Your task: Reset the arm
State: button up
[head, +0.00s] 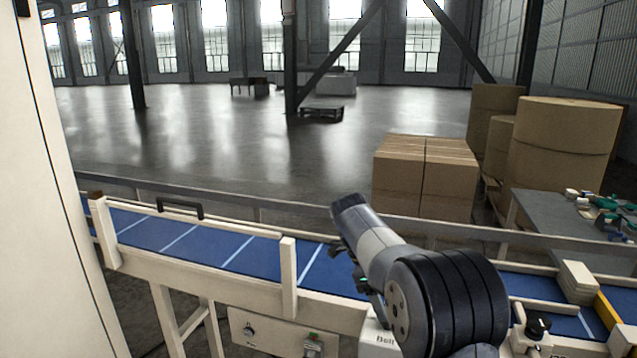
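My arm (450,295) rises from the lower right of the head view, in front of the blue conveyor belt (250,254). A thick black ribbed joint is nearest, and a grey and white link leans up and left from it. Small dark parts with green marks, which look like part of my gripper (357,268), show at the link's left side over the belt. The fingertips cannot be made out, and I cannot tell whether they hold anything.
The conveyor's cream frame (289,277) runs across the front, with a black handle (180,208) on its far side. A white panel (50,200) stands close at left. Cardboard boxes (425,172), large brown rolls (560,145) and a grey table (570,228) are behind at right. Open floor lies beyond.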

jog(key=v, duration=0.7)
jog(key=x, duration=1)
jog(key=shift+f, duration=0.1)
jog(key=shift+f+n, duration=0.15)
jog(key=shift+n, duration=0.25)
jog(key=shift+n+t, duration=0.4)
jog(key=shift+n, duration=0.1)
jog(key=n, duration=0.2)
jog(key=n+t, duration=0.2)
jog(key=n, duration=0.1)
jog(key=shift+s+n, duration=0.25)
jog(key=shift+n, duration=0.05)
jog(key=n, duration=0.1)
jog(key=n+t+p, duration=0.1)
jog(key=n, duration=0.1)
jog(key=shift+d+r+y, duration=0.1)
jog(key=shift+r+y, duration=0.15)
jog(key=shift+y, duration=0.05)
jog(key=n+p, duration=0.1)
jog(key=n+t+p, duration=0.1)
jog(key=n, duration=0.1)
jog(key=shift+s+d+n+y, duration=0.1)
jog(key=shift+s+n+y, duration=0.05)
jog(key=shift+n+y, duration=0.2)
jog(key=shift+b+v, duration=0.45)
jog(key=shift+v, duration=2.5)
jog(key=shift+f, duration=0.1)
